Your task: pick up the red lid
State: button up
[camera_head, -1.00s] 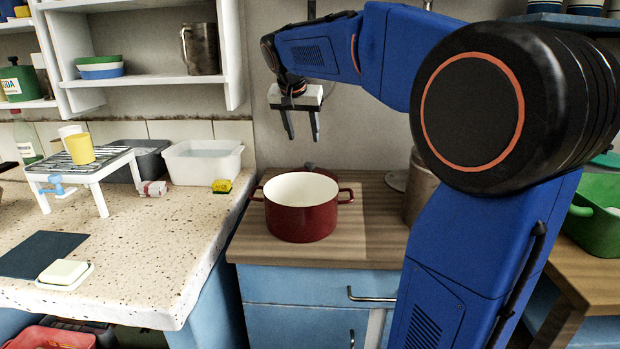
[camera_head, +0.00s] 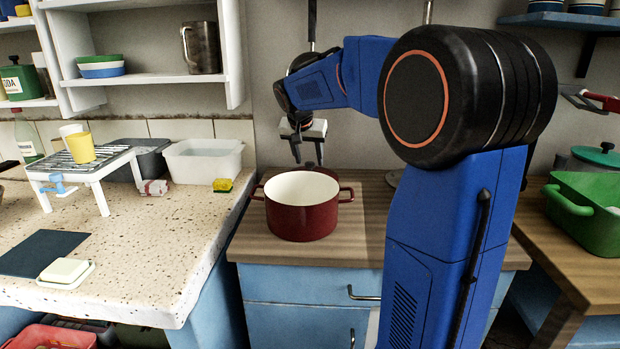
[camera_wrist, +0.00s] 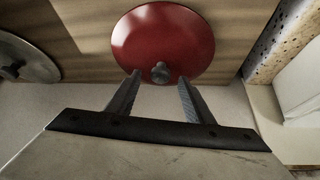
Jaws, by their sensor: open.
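The red lid (camera_wrist: 163,38) is a round, glossy disc with a dark knob (camera_wrist: 160,73) on top; it lies on the wooden worktop in the wrist view. In the head view only a dark red bit of the lid (camera_head: 311,166) shows behind the pot. My gripper (camera_wrist: 158,76) is open and empty, pointing down above the lid. In the wrist view its two fingertips appear on either side of the knob; I cannot tell the height between them. In the head view my gripper (camera_head: 309,160) is behind the red pot (camera_head: 301,221), which is open and empty.
The pot stands in front of the lid on the wooden worktop (camera_head: 262,249). A round grey metal lid (camera_wrist: 24,58) lies at the left in the wrist view. A white basin (camera_head: 203,162) and yellow sponge (camera_head: 222,185) stand on the speckled counter to the left.

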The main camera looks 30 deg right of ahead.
jog(key=shift+w+d+f, duration=0.2)
jog(key=shift+d+f, duration=0.05)
jog(key=shift+f, duration=0.4)
grip_shut()
